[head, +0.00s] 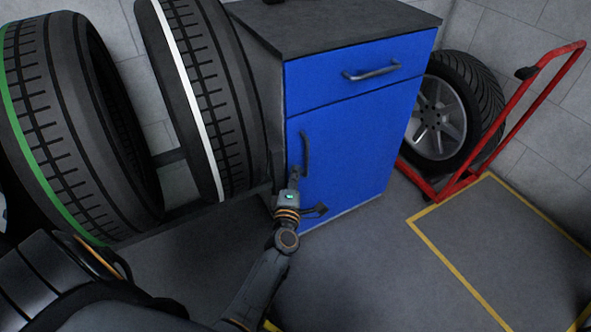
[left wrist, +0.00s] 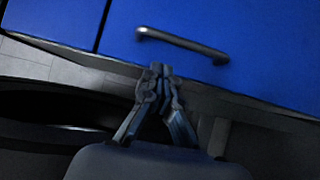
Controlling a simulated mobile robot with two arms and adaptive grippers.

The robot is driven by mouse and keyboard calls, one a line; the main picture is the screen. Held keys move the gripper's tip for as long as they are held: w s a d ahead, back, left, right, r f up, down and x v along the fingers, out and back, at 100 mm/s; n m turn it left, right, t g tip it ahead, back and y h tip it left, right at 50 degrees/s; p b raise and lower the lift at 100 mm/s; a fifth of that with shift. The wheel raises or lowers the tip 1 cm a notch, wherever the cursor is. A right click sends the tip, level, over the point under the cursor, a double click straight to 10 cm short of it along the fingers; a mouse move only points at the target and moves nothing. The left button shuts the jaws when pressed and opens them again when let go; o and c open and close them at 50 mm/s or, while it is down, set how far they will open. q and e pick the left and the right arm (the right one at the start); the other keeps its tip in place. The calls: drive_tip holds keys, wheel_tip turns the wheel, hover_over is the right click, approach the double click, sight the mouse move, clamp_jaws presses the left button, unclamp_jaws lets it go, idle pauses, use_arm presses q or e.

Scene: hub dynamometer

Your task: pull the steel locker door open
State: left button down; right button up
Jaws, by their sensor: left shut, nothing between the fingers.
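The steel locker door (head: 350,150) is the blue lower front of a cabinet and looks closed. Its dark vertical bar handle (head: 305,150) is near the door's left edge. In the left wrist view the handle (left wrist: 182,45) crosses the blue door (left wrist: 255,45), above the fingertips. My left gripper (head: 295,172) is at the lower end of the handle in the head view. In the left wrist view its fingers (left wrist: 160,70) are shut with nothing between them. They appear just apart from the handle. My right gripper is not in view.
A blue drawer with a handle (head: 372,72) is above the door. Large tyres (head: 205,90) stand close on the cabinet's left. A red trolley (head: 510,130) with a wheel (head: 445,115) is on the right. The floor before the door is clear, with yellow lines.

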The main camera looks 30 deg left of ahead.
use_arm(q)
drive_tip(key=b, duration=0.1)
approach(301, 143)
drive_tip(key=x, duration=0.4)
drive_tip(key=shift+w+a+b, duration=0.15)
drive_tip(key=shift+w+b, duration=0.15)
drive_tip(key=shift+w, duration=0.2)
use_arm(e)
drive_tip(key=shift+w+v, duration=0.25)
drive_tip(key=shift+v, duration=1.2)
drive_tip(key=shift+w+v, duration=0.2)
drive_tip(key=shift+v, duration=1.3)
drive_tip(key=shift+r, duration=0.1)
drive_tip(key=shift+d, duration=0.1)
